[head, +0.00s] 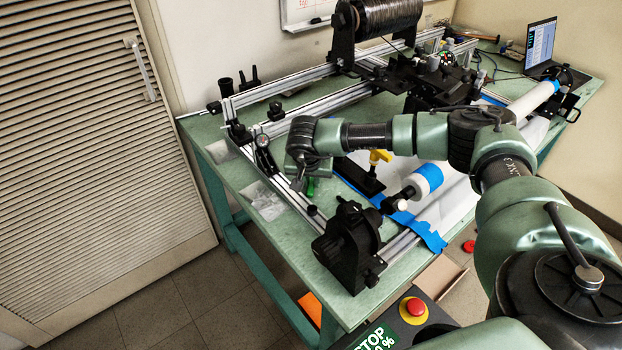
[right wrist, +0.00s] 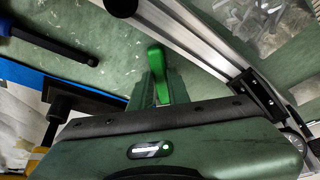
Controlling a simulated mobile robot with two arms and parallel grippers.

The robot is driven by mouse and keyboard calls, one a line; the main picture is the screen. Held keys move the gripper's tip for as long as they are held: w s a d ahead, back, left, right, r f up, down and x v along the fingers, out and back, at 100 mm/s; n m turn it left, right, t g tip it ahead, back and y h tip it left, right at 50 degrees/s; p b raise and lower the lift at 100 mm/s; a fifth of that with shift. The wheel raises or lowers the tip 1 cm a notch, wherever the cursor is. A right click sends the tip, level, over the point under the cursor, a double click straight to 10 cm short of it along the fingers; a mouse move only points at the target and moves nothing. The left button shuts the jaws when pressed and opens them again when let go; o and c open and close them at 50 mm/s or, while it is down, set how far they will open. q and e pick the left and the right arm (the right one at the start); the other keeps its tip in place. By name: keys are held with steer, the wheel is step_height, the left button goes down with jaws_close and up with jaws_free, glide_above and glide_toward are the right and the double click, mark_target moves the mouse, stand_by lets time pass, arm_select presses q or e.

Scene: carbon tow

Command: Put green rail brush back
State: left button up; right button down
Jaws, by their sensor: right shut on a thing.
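The green rail brush (head: 311,187) shows only in part, as a small bright green piece just under my right gripper (head: 301,185) over the left part of the green table. In the right wrist view its bright green handle (right wrist: 156,62) sticks out past my right gripper (right wrist: 157,92), which is shut on it. The gripper body hides the rest of the brush, so I cannot tell whether it touches the table. My left gripper is not in view.
Aluminium rails (head: 292,101) run along the table, with a dial gauge (head: 263,141) on one. A black end block (head: 347,245), yellow-handled tool (head: 379,157) and blue-white roller (head: 424,180) stand close by. Clear bags (head: 262,200) lie at the table's left edge.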

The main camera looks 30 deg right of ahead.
steer(key=shift+f, duration=0.2)
steer(key=c, duration=1.3)
jaws_free()
steer(key=shift+c, duration=0.2)
steer(key=shift+r, duration=0.15)
steer(key=shift+r, duration=0.25)
steer(key=b+v, duration=0.1)
steer(key=v, duration=1)
steer(key=shift+s+r+b, duration=0.2)
steer(key=shift+r+b, duration=0.1)
steer(key=shift+b, duration=0.05)
steer(key=shift+a, duration=0.1)
